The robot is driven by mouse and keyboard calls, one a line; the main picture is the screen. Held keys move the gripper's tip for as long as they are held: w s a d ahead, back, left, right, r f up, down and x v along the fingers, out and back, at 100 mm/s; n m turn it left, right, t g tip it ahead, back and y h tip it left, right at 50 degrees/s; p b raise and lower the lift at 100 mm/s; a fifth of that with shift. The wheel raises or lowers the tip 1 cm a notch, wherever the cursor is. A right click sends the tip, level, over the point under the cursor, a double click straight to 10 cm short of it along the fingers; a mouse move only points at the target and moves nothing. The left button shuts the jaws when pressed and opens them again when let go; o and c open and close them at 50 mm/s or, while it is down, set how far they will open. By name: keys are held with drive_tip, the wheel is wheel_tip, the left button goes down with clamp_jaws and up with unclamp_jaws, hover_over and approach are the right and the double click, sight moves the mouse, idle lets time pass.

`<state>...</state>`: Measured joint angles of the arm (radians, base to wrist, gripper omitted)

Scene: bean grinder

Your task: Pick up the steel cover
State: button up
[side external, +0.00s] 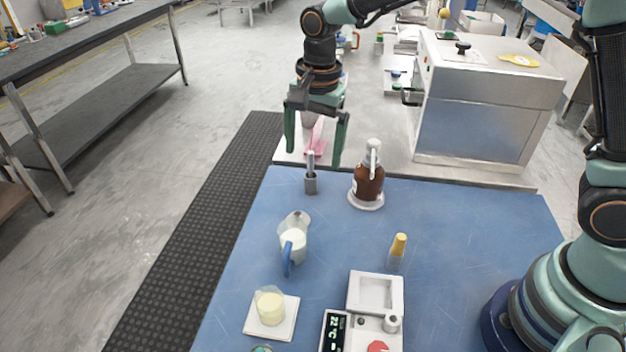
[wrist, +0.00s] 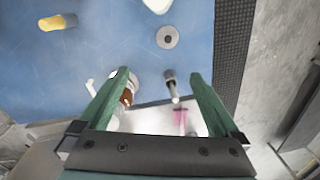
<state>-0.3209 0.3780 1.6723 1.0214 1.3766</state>
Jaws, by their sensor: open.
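The steel cover (wrist: 167,37) looks like a flat grey disc with a small dark centre, lying on the blue mat in the wrist view. In the side view the cover (side external: 303,217) shows just behind the glass pitcher, which partly hides it. My gripper (side external: 314,156) points down above the far edge of the mat, its two green fingers spread wide with nothing between them. In the wrist view the fingertips of my gripper (wrist: 159,73) are apart, and the cover lies beyond them, not touching.
A grey cylinder with a rod (side external: 310,183) stands below my fingers. A brown bottle (side external: 369,182) on a white base is right of it. The pitcher (side external: 293,245), a yellow-capped vial (side external: 397,252), a beaker (side external: 270,306) and a scale (side external: 376,292) stand nearer.

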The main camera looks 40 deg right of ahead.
wheel_tip(320, 180, down, 4)
drive_tip(key=a+m, duration=0.2)
drive_tip(key=a, duration=0.1)
hover_over(296, 215)
drive_tip(key=shift+g, duration=0.4)
drive_tip(key=f, duration=0.6)
drive_tip(key=shift+s+d+f, duration=0.15)
drive_tip(key=shift+s+f, duration=0.1)
drive_tip(key=shift+s, duration=0.05)
drive_tip(key=shift+w+f, duration=0.15)
drive_tip(key=shift+f, duration=1.3)
drive_tip(key=shift+w+f, duration=0.15)
drive_tip(key=shift+f, duration=1.25)
drive_tip(key=shift+c, duration=0.3)
drive_tip(key=c, duration=1.4)
drive_tip(key=shift+o, duration=0.2)
drive_tip(key=shift+r, duration=0.1)
